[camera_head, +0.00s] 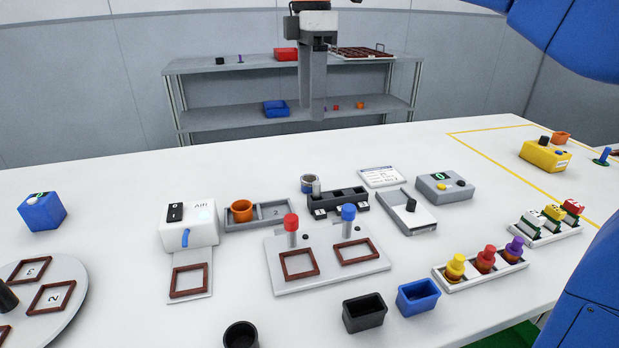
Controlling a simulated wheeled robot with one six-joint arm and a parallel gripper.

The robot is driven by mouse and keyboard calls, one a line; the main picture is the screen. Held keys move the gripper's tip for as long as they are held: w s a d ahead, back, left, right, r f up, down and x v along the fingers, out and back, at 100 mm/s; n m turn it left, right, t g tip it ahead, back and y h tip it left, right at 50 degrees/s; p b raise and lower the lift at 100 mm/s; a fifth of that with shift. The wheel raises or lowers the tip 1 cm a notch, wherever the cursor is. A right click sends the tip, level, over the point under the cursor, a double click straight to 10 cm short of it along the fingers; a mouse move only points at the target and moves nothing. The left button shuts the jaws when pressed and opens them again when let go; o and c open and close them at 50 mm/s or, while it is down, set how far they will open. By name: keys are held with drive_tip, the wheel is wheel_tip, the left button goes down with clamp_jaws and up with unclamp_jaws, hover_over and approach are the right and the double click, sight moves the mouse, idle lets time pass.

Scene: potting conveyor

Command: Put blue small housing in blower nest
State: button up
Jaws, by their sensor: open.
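The blue small housing (417,297) is an open-topped blue box standing on the white table at the front, right of centre. A black housing (364,313) stands just left of it. The blower (189,223) is a white box marked AIR with a black switch and a blue nozzle, left of centre. Its nest (190,280) is a brown square frame on a grey plate in front of it, and it looks empty. My gripper (312,113) hangs at the top middle, fingers down, open and empty, well away from the housing.
A plate with two brown nests (326,266) and red and blue knobs lies between blower and housing. A dark round cup (240,336) stands at the front edge. A rack of coloured bottles (481,273) is at right. A turntable (38,302) is at left.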

hover_over(309, 184)
drive_tip(key=w, duration=0.2)
drive_tip(key=f, duration=1)
drive_tip(key=shift+s+d+f, duration=0.15)
drive_tip(key=shift+d+f, duration=0.05)
drive_tip(key=shift+f, duration=0.15)
drive_tip(key=shift+w+a+f, duration=0.1)
drive_tip(key=shift+f, duration=1.35)
drive_tip(key=shift+w+a+f, duration=0.1)
drive_tip(key=shift+f, duration=1.3)
drive_tip(key=c, duration=1.1)
